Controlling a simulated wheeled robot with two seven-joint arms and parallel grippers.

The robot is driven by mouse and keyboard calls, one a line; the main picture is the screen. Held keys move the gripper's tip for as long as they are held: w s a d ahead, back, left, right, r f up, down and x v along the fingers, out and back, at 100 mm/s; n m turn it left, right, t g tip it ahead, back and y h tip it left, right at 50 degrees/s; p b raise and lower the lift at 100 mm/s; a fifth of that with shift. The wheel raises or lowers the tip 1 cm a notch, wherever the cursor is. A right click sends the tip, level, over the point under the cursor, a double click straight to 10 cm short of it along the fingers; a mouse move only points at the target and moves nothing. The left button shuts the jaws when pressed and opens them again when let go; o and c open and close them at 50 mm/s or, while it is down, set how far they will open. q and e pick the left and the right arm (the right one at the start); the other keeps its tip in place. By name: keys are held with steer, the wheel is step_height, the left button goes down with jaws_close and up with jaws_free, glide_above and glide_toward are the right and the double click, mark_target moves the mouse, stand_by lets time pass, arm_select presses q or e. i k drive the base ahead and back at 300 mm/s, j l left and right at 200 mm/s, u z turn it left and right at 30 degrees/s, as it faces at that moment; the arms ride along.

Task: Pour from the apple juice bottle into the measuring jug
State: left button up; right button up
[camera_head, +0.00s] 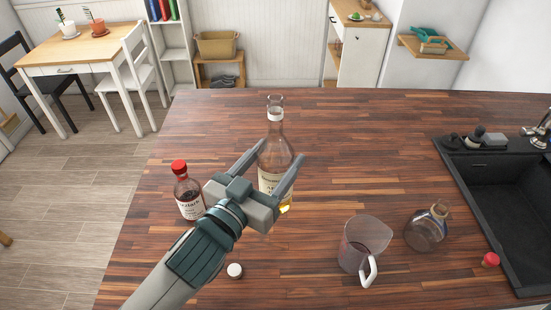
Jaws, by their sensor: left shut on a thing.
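The apple juice bottle (277,148) is clear glass with a pale label and an open neck; a little amber liquid shows low down. My left gripper (278,156) is shut on its body, one finger on each side. The bottle looks nearly upright; the gripper hides its base, so I cannot tell if it touches the counter. The measuring jug (358,238) is clear, with a white handle toward the front, and stands on the counter to the right of the gripper. I cannot tell whether it holds liquid. My right gripper is out of view.
A red-capped bottle (187,190) stands just left of the gripper. A round glass bottle (427,229) is right of the jug. A white cap (235,271) and a red cap (490,260) lie on the counter (370,130). A black sink (497,180) is at right.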

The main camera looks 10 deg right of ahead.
mark_target(364, 239)
steer(key=k+l+z, duration=0.2)
steer(key=k+l, duration=0.15)
steer(key=k+l+z, duration=0.2)
steer(key=l, duration=0.3)
steer(key=k, duration=0.05)
